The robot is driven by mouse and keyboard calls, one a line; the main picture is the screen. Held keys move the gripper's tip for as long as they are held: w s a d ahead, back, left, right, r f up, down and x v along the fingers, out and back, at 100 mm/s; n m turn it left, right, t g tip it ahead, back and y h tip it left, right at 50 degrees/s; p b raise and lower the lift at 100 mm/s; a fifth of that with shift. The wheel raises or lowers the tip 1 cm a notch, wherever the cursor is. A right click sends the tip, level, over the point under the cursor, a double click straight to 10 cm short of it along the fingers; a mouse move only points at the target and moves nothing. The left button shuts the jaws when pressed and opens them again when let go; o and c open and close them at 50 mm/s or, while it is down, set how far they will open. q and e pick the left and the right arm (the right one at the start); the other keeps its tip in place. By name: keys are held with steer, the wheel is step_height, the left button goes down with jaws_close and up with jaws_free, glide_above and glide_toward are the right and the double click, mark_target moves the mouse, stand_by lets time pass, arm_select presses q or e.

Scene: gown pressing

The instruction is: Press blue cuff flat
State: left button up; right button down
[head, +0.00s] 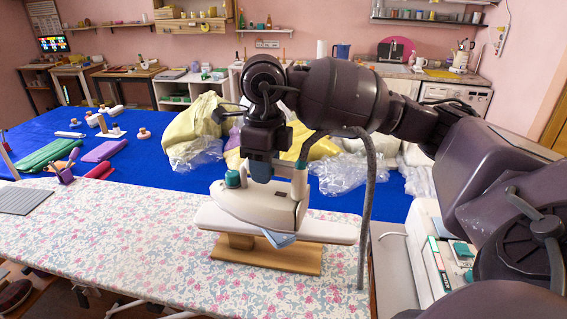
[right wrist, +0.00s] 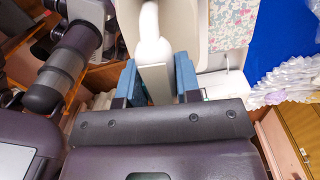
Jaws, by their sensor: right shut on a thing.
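My right gripper (head: 261,172) is shut on the handle of a white iron (head: 262,209) with teal parts. The right wrist view shows the white handle (right wrist: 153,50) between the two blue finger pads. The iron is over the padded white top of a small sleeve board (head: 335,232) with a wooden base. A small piece of the blue cuff (head: 280,239) shows below the iron at the board's near edge; the rest is hidden. I cannot tell whether the soleplate touches the cuff. My left gripper is not in view.
The sleeve board stands on a floral-covered table (head: 120,230), clear to its left. Behind is a blue-covered table (head: 50,140) with yellow cloth (head: 190,135), clear plastic bags (head: 340,173), rolled cloths and small wooden-handled items. A grey ribbed mat (head: 25,200) lies far left.

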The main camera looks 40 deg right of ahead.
mark_target(283, 195)
steer(key=m, duration=0.1)
steer(key=s+m, duration=0.1)
steer(key=m, duration=0.1)
steer(key=s+d+m, duration=0.1)
steer(key=shift+d+r+m, duration=0.1)
steer(key=shift+r+m, duration=0.2)
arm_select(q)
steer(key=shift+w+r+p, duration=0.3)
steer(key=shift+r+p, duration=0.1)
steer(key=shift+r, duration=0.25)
arm_select(e)
steer(key=shift+s+d+r+m, duration=0.15)
steer(key=shift+s+m, duration=0.15)
steer(key=shift+m, duration=0.55)
steer(key=shift+s+d+m, duration=0.15)
steer(key=shift+s+m, duration=0.1)
steer(key=shift+m, duration=0.6)
